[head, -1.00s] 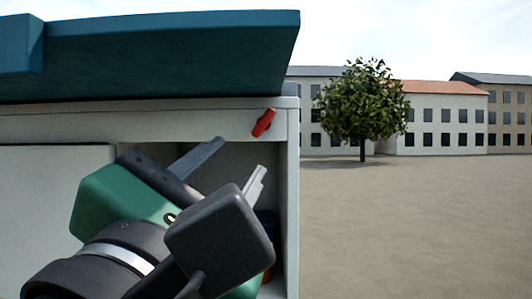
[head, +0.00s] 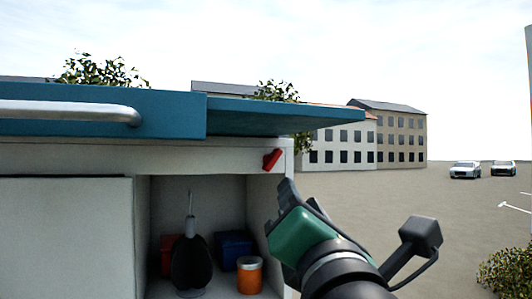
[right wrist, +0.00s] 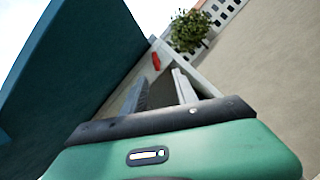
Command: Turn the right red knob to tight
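The red knob (head: 272,159) is on the white panel at the right end of the cabinet front, under the teal top. It sits tilted, its upper end leaning right. It also shows small in the right wrist view (right wrist: 156,61), beyond the fingertips. My right gripper (head: 300,193) is below and right of the knob in the head view, apart from it. In the right wrist view its two fingers (right wrist: 158,82) stand apart with nothing between them. My left gripper is in neither view.
The teal top (head: 170,115) with a metal rail (head: 70,111) overhangs the panel. Below is an open compartment holding an orange jar (head: 249,275), a blue box (head: 233,248) and a dark object (head: 190,262). A white sliding door (head: 65,235) covers the left. Open ground lies right.

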